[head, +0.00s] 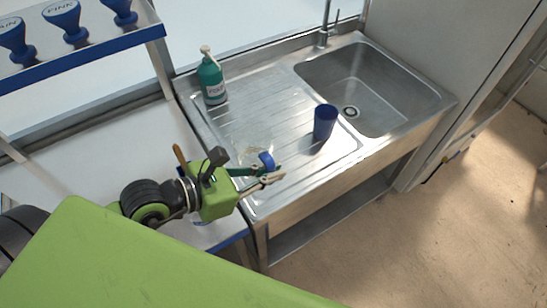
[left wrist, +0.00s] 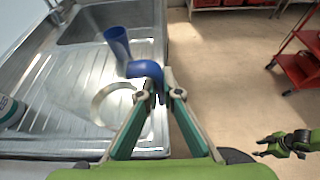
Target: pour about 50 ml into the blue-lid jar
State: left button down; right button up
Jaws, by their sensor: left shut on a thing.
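My left gripper (head: 270,176) is shut on the blue handle (head: 267,160) of a clear vessel, over the left part of the steel drainboard. In the left wrist view the blue handle (left wrist: 146,70) sits between the fingertips, and the vessel's pale round rim (left wrist: 95,106) shows to its left. Its contents and tilt cannot be made out. A dark blue cup (head: 325,122) stands upright on the drainboard near the basin, apart from the gripper. I cannot make out a jar with a blue lid. My right gripper (left wrist: 262,147) shows only in the left wrist view, apparently open and empty.
A green pump bottle (head: 211,80) stands at the drainboard's back left. The sink basin (head: 370,88) is empty, with a tap (head: 326,25) behind. A red cart (left wrist: 302,62) stands on the floor.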

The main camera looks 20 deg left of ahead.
pick_arm(q)
jog(key=shift+s+d+r+p, duration=0.1)
jog(key=shift+s+r+p, duration=0.2)
jog(key=shift+s+p, duration=0.2)
jog(key=shift+s+r+p, duration=0.25)
jog(key=shift+s+p, duration=0.2)
